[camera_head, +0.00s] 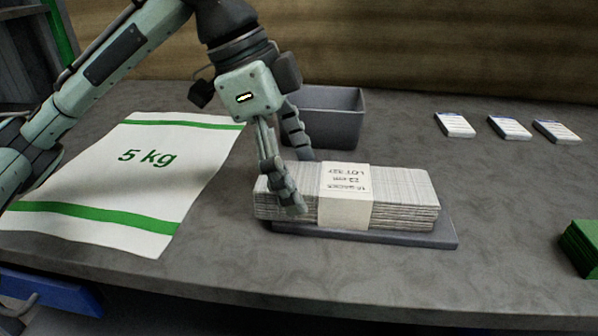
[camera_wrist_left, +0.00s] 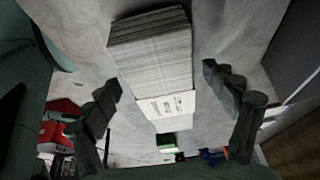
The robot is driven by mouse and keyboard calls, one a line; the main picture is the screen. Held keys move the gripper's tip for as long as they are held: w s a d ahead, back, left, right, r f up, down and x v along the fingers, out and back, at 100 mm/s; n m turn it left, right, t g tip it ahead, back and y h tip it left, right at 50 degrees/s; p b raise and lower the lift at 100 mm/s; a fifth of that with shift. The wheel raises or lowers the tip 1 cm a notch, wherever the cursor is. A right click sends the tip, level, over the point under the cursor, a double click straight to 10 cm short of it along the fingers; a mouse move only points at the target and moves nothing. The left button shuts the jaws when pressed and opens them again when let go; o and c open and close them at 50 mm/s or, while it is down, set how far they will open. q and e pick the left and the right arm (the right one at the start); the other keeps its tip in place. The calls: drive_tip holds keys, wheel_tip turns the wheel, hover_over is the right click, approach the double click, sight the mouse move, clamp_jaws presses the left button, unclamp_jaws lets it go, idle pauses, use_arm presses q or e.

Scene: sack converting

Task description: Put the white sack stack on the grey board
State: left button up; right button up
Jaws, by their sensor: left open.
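The white sack stack (camera_head: 400,195), wrapped by a pale printed paper band (camera_head: 346,195), lies flat on the grey board (camera_head: 446,234) in the head view. The board shows along the stack's front and right edges, and the stack's left end sticks out a little past it. My left gripper (camera_head: 297,180) is open at the left part of the stack, with one finger in front and the other behind. In the left wrist view the stack (camera_wrist_left: 150,60) shows between the spread fingers (camera_wrist_left: 168,95), with gaps on both sides. My right gripper is not in view.
A large white sack marked "5 kg" (camera_head: 150,160) with green stripes lies flat at the left. A grey bin (camera_head: 335,125) stands behind the stack. Three small white packs (camera_head: 510,128) lie at the back right. A green stack (camera_head: 582,245) is at the right edge. The right middle is clear.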

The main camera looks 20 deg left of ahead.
use_arm(q)
drive_tip(key=p+v, duration=0.2)
drive_tip(key=v, duration=1)
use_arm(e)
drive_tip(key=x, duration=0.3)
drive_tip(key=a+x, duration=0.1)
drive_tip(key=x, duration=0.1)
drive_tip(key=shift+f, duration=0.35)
